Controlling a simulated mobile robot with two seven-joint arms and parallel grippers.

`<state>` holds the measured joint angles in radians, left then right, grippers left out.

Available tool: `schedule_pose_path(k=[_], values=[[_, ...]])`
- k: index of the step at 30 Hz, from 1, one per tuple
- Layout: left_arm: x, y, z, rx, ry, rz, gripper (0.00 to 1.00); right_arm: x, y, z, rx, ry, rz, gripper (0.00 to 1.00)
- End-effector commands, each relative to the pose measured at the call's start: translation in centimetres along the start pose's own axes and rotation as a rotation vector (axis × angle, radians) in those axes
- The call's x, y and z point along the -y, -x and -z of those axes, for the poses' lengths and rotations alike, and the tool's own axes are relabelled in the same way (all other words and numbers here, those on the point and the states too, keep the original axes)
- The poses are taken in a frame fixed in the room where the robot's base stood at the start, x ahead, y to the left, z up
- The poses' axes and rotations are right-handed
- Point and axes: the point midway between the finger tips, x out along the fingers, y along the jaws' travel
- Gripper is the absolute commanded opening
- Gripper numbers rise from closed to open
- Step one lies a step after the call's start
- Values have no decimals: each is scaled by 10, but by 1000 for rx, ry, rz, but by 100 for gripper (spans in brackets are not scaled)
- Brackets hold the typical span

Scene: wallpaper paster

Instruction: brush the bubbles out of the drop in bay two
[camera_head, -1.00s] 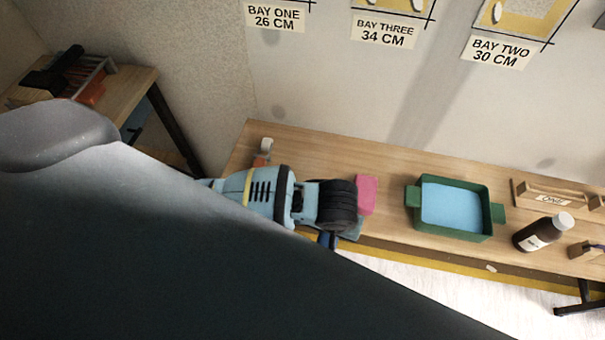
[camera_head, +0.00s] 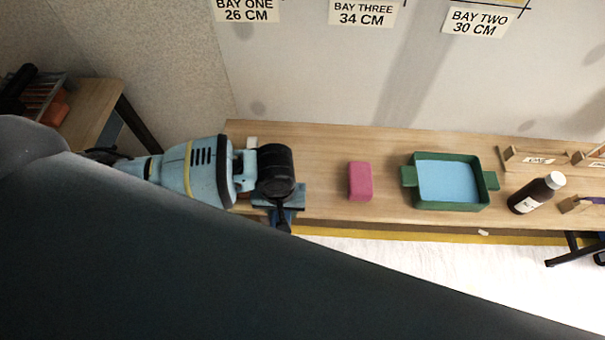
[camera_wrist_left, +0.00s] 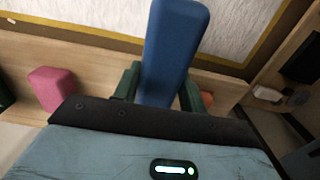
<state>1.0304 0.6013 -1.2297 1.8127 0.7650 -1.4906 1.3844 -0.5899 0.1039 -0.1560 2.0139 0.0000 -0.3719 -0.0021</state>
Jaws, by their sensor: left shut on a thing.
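My left gripper (camera_head: 283,203) is over the left end of the long wooden table in the head view. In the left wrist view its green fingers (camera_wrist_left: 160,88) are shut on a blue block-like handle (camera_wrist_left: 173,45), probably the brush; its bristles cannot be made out. A little of this blue thing (camera_head: 282,217) shows below the gripper in the head view. The BAY TWO 30 CM label (camera_head: 477,22) is on the wall at top right. Only the bottom edge of the drop above it shows at the picture's top. Bubbles are out of view. My right gripper is not in view.
On the table (camera_head: 325,205) stand a pink block (camera_head: 360,181), a green tray (camera_head: 450,206) with a blue inside, a dark white-capped bottle (camera_head: 530,197) and wooden holders (camera_head: 538,160). A side table (camera_head: 92,112) is at left. The table between gripper and pink block is clear.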

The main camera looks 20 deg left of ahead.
Motion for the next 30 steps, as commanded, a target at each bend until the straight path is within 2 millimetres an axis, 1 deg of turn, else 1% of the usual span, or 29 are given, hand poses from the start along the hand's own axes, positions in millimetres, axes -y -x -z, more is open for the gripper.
schedule_pose_path(k=[2,5,8,18,21,25,30], values=[[-1,0,2,-2,0,-1,18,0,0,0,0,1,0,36],[-4,-1,12,-3,0,0,18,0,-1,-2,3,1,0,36],[-9,-3,31,-3,2,1,18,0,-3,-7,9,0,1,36],[-29,-12,105,-2,1,1,18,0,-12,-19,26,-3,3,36],[-34,-13,121,-1,1,0,18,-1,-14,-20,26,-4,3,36],[-36,-14,134,-1,0,1,18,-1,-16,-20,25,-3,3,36],[-38,-13,138,0,-1,0,18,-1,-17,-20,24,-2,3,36]])
